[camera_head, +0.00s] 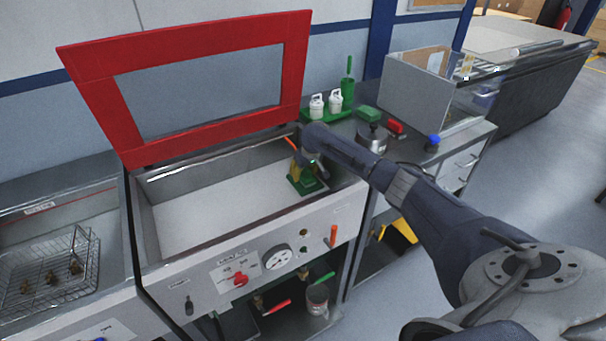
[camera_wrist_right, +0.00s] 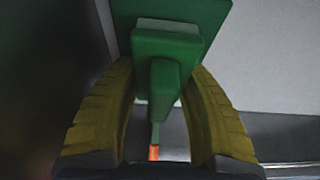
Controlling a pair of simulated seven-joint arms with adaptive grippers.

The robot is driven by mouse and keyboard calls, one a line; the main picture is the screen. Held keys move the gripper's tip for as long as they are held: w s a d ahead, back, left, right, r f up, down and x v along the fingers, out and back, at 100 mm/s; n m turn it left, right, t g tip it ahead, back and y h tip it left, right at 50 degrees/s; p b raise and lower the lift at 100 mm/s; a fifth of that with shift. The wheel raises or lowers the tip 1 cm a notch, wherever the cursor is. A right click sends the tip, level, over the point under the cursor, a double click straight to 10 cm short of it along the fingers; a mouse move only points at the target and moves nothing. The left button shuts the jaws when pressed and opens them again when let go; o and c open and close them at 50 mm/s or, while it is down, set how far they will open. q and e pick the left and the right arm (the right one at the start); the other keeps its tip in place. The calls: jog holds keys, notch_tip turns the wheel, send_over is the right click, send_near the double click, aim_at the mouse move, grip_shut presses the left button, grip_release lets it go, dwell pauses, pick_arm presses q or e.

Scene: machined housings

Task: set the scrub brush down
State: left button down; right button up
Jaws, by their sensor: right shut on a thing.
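The scrub brush (camera_head: 304,184) is green, with a broad flat base and a raised grip. It is at the right end of the open tank (camera_head: 200,205). My right gripper (camera_head: 301,170) reaches down over it from the right. In the right wrist view, the yellow fingers (camera_wrist_right: 160,95) are shut on either side of the grip of the scrub brush (camera_wrist_right: 166,45). I cannot tell whether its base touches the tank floor. My left gripper is not in view.
A raised red-framed lid (camera_head: 85,80) stands behind the tank. On the right counter are a green tray with white bottles (camera_head: 316,106), a green block (camera_head: 367,112), a red item (camera_head: 395,127) and a metal pot (camera_head: 371,139). A wire basket (camera_head: 50,270) sits left. The tank's middle is clear.

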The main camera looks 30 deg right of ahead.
jog(key=shift+f, duration=0.2)
jog(key=shift+f, duration=0.15)
jog(key=o, duration=1.2)
jog(key=v, duration=1.2)
